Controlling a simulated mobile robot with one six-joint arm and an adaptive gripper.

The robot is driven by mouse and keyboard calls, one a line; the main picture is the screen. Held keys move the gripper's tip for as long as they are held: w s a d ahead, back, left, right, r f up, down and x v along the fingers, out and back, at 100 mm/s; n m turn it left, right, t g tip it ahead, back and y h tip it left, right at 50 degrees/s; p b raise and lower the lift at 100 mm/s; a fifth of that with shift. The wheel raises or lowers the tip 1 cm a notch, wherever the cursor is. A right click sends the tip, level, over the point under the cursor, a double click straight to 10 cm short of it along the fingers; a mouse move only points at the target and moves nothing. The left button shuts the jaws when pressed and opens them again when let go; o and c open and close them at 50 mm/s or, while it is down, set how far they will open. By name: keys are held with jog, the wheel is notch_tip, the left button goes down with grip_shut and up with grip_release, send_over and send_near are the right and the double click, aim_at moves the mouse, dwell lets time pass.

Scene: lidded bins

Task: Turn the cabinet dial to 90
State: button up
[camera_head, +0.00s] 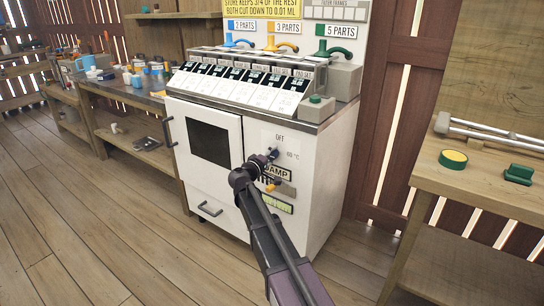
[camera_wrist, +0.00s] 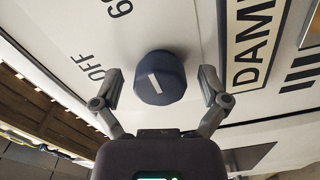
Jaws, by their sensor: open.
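The cabinet dial (camera_wrist: 160,78) is a dark blue round knob with a white pointer mark, on the white front panel of the cabinet (camera_head: 216,120). In the wrist view, the printed "OFF" lies to its left and a partly cut-off number beginning with 6 lies above left. The head view shows "OFF" and "60 °C" by the dial. My gripper (camera_wrist: 161,87) is open, with one finger on each side of the dial. Small gaps seem to show between fingers and knob; contact cannot be told. In the head view my gripper (camera_head: 268,158) is at the panel and partly hides the dial.
A "DAMP" label (camera_wrist: 255,45) sits beside the dial. The cabinet has a dark-windowed door (camera_head: 209,142) and a drawer handle (camera_head: 206,211). Wooden benches stand left and right (camera_head: 480,185). The plank floor (camera_head: 100,230) in front is clear.

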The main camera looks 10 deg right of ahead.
jog(key=shift+s, duration=0.1)
jog(key=v, duration=1.2)
dwell(0.4)
jog(key=s+d+f+m+g+y, duration=0.4)
jog(key=s+d+f+g, duration=0.4)
jog(key=s+d+f, duration=0.35)
jog(key=s+a+f+m+g+y+p, duration=0.1)
jog(key=s+a+f+g+y, duration=0.2)
jog(key=s, duration=0.5)
jog(key=s+f+m+g+y+p, duration=0.1)
jog(key=s+f+g+y, duration=0.15)
jog(key=s+y, duration=0.4)
notch_tip(320, 180, up, 37)
jog(key=p, duration=3.6)
jog(key=shift+s+t+h+p, duration=0.25)
jog(key=shift+t+h+p, duration=0.1)
